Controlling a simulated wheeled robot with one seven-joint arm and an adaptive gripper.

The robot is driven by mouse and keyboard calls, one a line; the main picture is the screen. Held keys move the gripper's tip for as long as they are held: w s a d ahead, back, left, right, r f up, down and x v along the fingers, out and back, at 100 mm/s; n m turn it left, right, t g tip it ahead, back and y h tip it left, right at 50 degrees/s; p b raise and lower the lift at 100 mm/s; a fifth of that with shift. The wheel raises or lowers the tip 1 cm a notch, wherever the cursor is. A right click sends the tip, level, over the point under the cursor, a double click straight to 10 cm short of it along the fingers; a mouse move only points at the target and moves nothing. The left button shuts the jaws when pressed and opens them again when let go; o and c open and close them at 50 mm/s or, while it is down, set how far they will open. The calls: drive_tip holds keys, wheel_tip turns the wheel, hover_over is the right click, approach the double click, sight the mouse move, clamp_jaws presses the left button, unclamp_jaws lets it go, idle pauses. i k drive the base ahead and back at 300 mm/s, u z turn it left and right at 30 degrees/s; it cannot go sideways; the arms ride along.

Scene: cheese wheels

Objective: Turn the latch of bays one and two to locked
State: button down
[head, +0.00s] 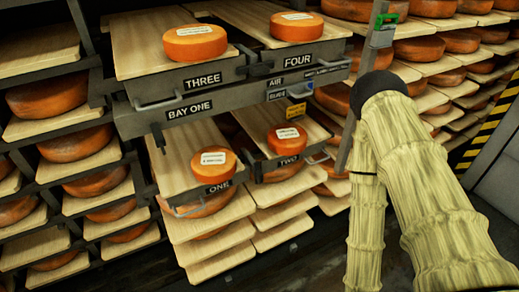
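The bay one board (172,163) is a pulled-out wooden shelf in the lower left. An orange cheese wheel (212,166) with a white label lies on it, and a black ONE plate (218,187) is on its front. The bay two board (250,122) is to its right, with a cheese wheel (287,140) and a TWO plate (289,160). A small dark piece (158,135) hangs below the BAY ONE sign (189,109); it may be a latch, but its setting is too small to tell. No latch for bay two shows clearly. My gripper is not in view; my sleeved arm is at the right.
The THREE board (150,45) and FOUR board (245,20) jut out above, each with a cheese wheel. A grey post (368,60) with a green piece stands beside my arm. Racks of cheese fill both sides. Dark floor shows at the bottom.

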sight(258, 174)
drive_tip(key=k, duration=1.25)
drive_tip(key=z, duration=0.75)
drive_tip(key=i, duration=1.25)
drive_tip(key=u, duration=0.55)
